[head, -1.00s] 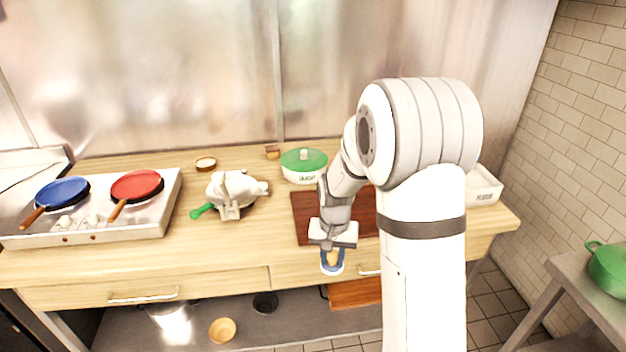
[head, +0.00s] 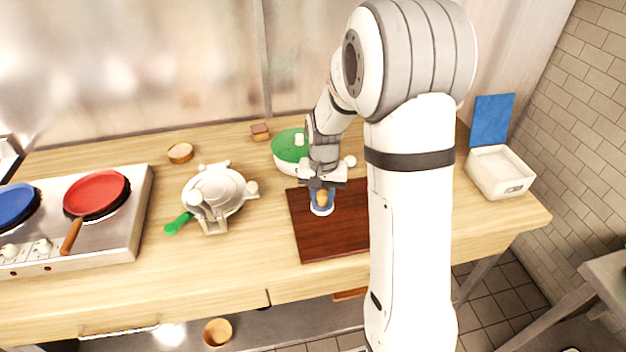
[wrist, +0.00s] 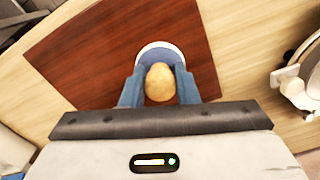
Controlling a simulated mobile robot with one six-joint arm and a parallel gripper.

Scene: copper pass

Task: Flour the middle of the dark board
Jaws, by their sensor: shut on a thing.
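The dark board (head: 320,242) lies flat on the wooden counter, partly hidden by my arm in the head view. It also fills much of the wrist view (wrist: 85,55), and I see no flour on its visible part. My gripper (head: 321,197) is over the board's back left part, pointing down. Its blue fingers (wrist: 159,88) are shut on a small tool with a rounded tan knob (wrist: 159,82) and a round white part (wrist: 160,47) beyond it. The tool's underside is hidden, so I cannot tell whether it touches the board or holds flour.
A white labelled bin (head: 508,190) stands at the right, its blue lid (head: 490,120) upright behind. A green-lidded pot (head: 288,147) is close behind my gripper. A pale press (head: 213,190) with a green handle stands left. Two pans sit on the stove (head: 125,225).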

